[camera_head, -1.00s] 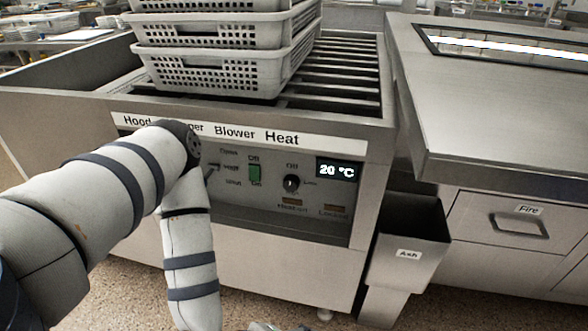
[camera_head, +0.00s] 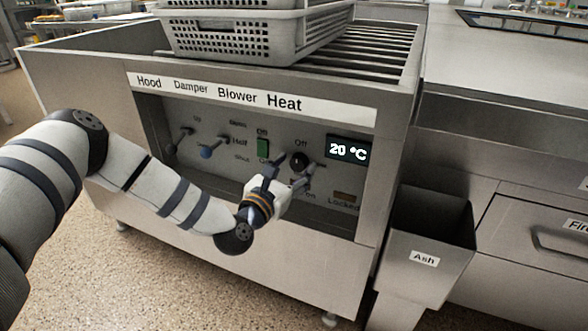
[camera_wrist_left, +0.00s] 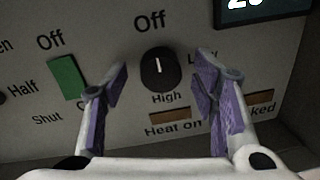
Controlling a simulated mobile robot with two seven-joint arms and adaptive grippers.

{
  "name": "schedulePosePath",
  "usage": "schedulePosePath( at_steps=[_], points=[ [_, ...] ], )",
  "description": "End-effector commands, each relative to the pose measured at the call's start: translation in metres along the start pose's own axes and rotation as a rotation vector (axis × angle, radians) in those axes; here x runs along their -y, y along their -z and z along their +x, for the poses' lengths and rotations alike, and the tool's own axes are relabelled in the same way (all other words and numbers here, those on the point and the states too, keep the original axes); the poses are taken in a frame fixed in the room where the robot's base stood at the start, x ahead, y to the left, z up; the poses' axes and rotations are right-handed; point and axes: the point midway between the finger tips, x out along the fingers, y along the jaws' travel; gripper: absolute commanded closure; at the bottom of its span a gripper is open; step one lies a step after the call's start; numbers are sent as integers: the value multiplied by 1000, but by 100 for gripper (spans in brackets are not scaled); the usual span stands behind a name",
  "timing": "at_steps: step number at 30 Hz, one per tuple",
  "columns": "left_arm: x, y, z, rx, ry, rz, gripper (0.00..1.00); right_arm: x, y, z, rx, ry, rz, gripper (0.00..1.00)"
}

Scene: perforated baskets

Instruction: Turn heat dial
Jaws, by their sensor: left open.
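The heat dial (camera_head: 299,160) is a round black knob on the recessed control panel, below the word Off. In the left wrist view the dial (camera_wrist_left: 161,69) shows a white mark pointing up toward Off, with Low to its right and High below. My left gripper (camera_head: 293,168) is open, its two fingers on either side of the dial in the head view. In the left wrist view my left gripper (camera_wrist_left: 160,85) has purple-padded fingertips left and right of the dial, with gaps to it. The display (camera_head: 348,150) reads 20 °C. My right gripper is not in view.
A green blower switch (camera_head: 263,147) sits left of the dial. Hood (camera_head: 180,137) and damper (camera_head: 212,151) levers are further left. A grey basket (camera_head: 240,38) stands on the rollers above. An ash bin (camera_head: 424,258) stands to the right.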

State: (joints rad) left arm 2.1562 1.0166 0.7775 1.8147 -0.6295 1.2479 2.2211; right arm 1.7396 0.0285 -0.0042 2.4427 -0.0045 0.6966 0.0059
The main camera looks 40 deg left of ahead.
Motion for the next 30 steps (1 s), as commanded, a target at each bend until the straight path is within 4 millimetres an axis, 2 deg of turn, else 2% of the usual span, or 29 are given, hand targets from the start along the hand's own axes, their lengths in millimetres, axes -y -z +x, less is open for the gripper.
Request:
schedulePosePath(
  at_steps=[8,15,23,30],
  points=[
    [0,0,3,0,0,0,47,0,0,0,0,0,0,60],
    [0,0,3,-1,0,0,95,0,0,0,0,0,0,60],
    [0,0,3,-2,0,18,95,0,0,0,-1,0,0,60],
    [0,-1,3,-8,2,133,95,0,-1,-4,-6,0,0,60]
  ],
)
